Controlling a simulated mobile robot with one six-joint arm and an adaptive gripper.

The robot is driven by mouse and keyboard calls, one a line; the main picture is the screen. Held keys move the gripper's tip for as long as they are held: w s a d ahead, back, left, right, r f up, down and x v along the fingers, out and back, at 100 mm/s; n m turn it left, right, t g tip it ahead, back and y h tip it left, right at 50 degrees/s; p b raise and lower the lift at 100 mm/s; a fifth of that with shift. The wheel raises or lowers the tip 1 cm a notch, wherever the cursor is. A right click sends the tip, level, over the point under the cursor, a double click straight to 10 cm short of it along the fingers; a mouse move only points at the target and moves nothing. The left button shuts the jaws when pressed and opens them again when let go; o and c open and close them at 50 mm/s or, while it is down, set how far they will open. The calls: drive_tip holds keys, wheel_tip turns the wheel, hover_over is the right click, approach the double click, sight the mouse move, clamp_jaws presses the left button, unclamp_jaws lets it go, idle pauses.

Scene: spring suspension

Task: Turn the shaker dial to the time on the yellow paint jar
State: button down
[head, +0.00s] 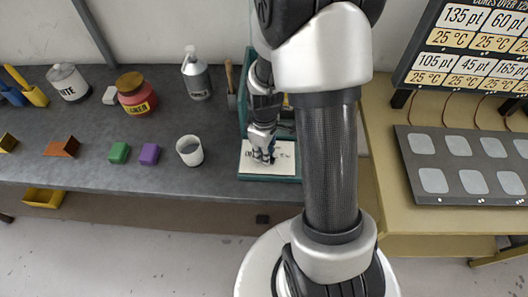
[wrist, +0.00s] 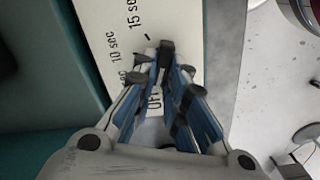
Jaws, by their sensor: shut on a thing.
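The shaker (head: 246,110) is a teal box with a white front panel (head: 250,160) at the table's edge. My gripper (head: 263,152) is down at this panel. In the wrist view the panel (wrist: 185,25) carries printed marks for 15 sec, 10 sec and OFF; another mark is partly covered. My gripper (wrist: 166,62) is shut on the dial, which the fingers mostly hide.
A red jar with a yellow label (head: 135,93), a white can (head: 68,83) and a metal bottle (head: 196,75) stand on the grey table (head: 95,180). A white cup (head: 189,150) stands left of the shaker.

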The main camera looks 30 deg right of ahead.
drive_tip(key=m, duration=0.4)
drive_tip(key=shift+w+d, duration=0.1)
drive_tip(key=shift+d, duration=0.1)
drive_tip(key=m, duration=0.3)
drive_tip(key=m+p, duration=0.1)
drive_tip(key=shift+d+m, duration=0.25)
drive_tip(key=shift+m, duration=0.05)
drive_tip(key=m, duration=0.4)
drive_tip(key=shift+d+m, duration=0.2)
drive_tip(key=shift+m, duration=0.1)
drive_tip(key=shift+s+d+m+p, duration=0.1)
drive_tip(key=shift+s+m+p, duration=0.05)
drive_tip(key=shift+m, duration=0.95)
drive_tip(key=shift+s+d+m+p, duration=0.1)
drive_tip(key=shift+m+p, duration=0.05)
drive_tip(key=shift+m, duration=0.95)
drive_tip(key=c, duration=1.6)
unclamp_jaws()
drive_tip(key=shift+c, duration=0.2)
